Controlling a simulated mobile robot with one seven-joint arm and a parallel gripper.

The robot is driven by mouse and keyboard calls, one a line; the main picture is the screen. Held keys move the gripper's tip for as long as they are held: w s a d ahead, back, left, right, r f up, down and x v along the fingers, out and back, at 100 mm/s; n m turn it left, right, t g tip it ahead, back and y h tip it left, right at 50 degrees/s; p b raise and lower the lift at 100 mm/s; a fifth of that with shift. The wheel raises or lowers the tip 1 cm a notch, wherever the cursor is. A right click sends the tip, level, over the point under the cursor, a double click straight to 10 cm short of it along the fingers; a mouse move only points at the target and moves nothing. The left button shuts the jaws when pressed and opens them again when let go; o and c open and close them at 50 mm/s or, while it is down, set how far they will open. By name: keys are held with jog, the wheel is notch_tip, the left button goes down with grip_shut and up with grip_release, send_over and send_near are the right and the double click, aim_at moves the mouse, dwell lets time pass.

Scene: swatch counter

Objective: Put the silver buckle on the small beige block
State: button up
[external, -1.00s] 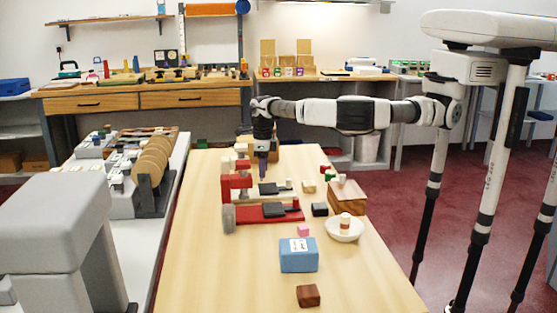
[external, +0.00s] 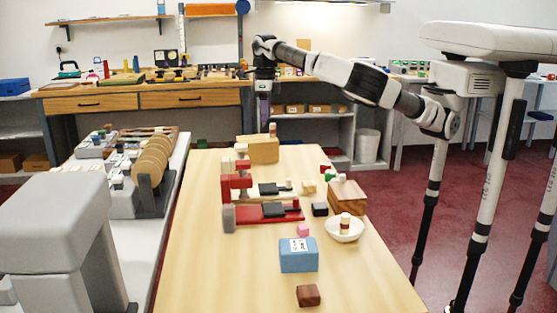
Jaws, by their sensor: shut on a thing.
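My gripper (external: 264,112) is raised high above the far end of the table, above and behind the large wooden block. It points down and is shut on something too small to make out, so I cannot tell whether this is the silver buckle. I cannot pick out the buckle anywhere else. A small beige block (external: 309,187) sits on the table, right of the red stand and left of the brown wooden box. My gripper is well away from it, up and to the left in the picture.
The table (external: 215,275) holds a red stand (external: 228,187) with dark pads, a large wooden block (external: 263,150), a black block (external: 320,209), a brown wooden box (external: 346,197), a white bowl (external: 344,233), a pink block (external: 303,230), a blue box (external: 298,260) and a brown block (external: 308,296).

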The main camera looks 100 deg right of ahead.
jog(key=s+a+r+m+p, duration=0.1)
jog(key=s+a+m, duration=0.25)
jog(key=s, duration=0.25)
jog(key=s+a+r+m+p, duration=0.1)
jog(key=s+a+r+m, duration=0.1)
jog(key=s+a, duration=0.4)
jog(key=p, duration=0.4)
send_over(311, 183)
jog(key=shift+m, duration=0.25)
notch_tip(311, 183, down, 19)
jog(key=shift+w+a+f, duration=0.1)
jog(key=shift+f+b, duration=0.3)
jog(key=shift+f, duration=0.1)
jog(key=shift+f+b, duration=0.2)
jog(key=shift+b, duration=0.1)
jog(key=o, duration=0.9)
jog(key=shift+o, duration=0.2)
jog(key=shift+r, duration=0.1)
